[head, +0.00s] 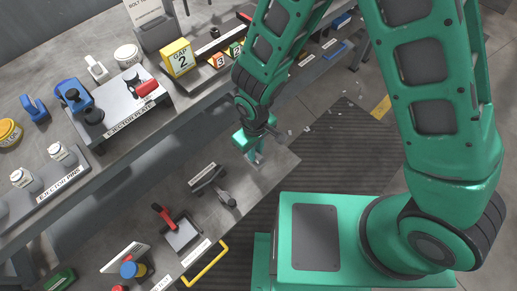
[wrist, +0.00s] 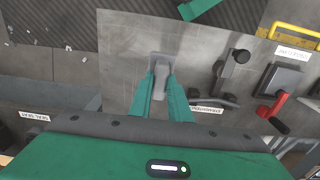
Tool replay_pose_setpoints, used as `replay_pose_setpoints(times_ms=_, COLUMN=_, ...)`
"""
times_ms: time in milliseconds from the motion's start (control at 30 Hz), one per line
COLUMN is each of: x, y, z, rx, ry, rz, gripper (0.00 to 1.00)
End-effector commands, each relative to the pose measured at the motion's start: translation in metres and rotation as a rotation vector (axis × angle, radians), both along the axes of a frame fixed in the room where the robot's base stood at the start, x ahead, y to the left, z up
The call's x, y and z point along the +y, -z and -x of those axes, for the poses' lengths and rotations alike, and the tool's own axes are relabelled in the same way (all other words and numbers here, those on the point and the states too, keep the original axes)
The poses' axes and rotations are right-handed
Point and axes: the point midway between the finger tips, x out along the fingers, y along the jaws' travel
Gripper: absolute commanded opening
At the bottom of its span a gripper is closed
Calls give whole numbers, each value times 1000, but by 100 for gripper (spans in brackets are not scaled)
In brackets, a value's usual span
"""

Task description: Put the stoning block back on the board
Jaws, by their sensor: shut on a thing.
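My gripper (wrist: 160,88) is shut on a small light grey block (wrist: 161,76), which I take to be the stoning block. In the head view my gripper (head: 254,153) is over the right end of the grey tool board (head: 278,168). The board also shows in the wrist view (wrist: 122,55). A grey patch or pad (wrist: 164,58) shows behind the block, partly covered by it. I cannot tell whether the block touches the board or hangs just above it.
A dark clamp-like tool (wrist: 234,70) and a red-handled tool (wrist: 282,85) sit on the board, right of my gripper in the wrist view. A yellow handle (head: 205,264) is at the board's edge. The workbench with the ejector plate (head: 120,103) runs behind.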

Motion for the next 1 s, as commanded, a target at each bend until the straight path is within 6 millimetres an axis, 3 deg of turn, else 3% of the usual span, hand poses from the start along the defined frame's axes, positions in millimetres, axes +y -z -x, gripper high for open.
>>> replay_pose_setpoints(times_ms=100, x=-3, y=13, z=-21, rx=1, ry=3, rz=1, gripper=0)
replay_pose_setpoints(times_ms=300, x=-5, y=23, z=-38, rx=-1, ry=0, rz=-1, gripper=0)
replay_pose_setpoints(times_ms=467, x=-6, y=31, z=-38, rx=1, ry=-1, rz=1, gripper=0)
replay_pose_setpoints(times_ms=700, x=-6, y=60, z=-39, rx=1, ry=0, rz=1, gripper=0)
replay_pose_setpoints(times_ms=1000, x=-5, y=64, z=-39, rx=-1, ry=0, rz=-1, gripper=0)
